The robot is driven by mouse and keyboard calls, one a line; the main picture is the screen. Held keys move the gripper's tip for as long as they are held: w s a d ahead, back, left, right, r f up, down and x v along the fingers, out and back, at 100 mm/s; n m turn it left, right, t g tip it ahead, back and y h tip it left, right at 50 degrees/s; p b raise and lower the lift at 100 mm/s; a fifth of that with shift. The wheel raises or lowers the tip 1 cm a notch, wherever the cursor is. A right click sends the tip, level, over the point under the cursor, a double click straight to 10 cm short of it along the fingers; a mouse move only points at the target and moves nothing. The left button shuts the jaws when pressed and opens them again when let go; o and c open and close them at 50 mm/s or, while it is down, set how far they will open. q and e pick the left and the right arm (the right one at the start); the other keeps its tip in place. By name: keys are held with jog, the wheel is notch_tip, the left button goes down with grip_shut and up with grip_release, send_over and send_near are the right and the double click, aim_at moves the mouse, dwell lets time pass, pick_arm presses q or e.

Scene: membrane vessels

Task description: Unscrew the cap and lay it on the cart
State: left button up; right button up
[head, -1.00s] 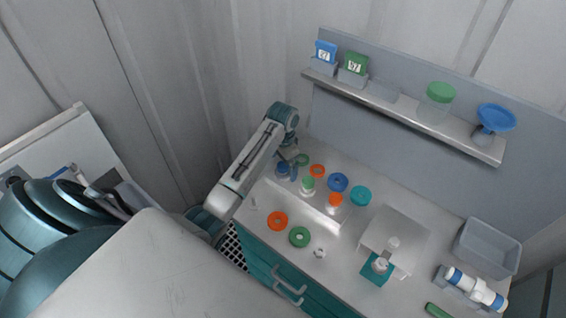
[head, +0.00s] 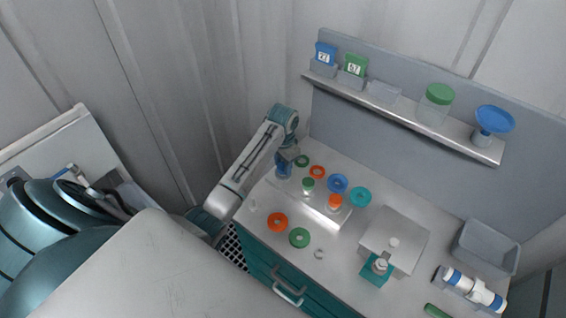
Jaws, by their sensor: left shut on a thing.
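Green-capped (head: 308,185) and orange-capped (head: 335,201) vessels stand on a pale raised strip on the cart top (head: 345,262). At the strip's left end is a blue cap (head: 283,171), partly hidden by my left gripper (head: 285,162). The left gripper points down from above and is shut on this blue piece. The vessel beneath it is mostly hidden, and I cannot tell whether the cap is still seated on it. My right gripper is not in view.
A shelf (head: 430,119) runs above.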

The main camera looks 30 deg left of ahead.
aim_at(283, 166)
pick_arm(q)
jog(key=shift+n, duration=0.8)
jog(key=n, duration=0.8)
jog(key=shift+n, duration=0.4)
jog(key=n, duration=0.4)
jog(key=shift+n, duration=0.3)
jog(key=shift+r, duration=3.55)
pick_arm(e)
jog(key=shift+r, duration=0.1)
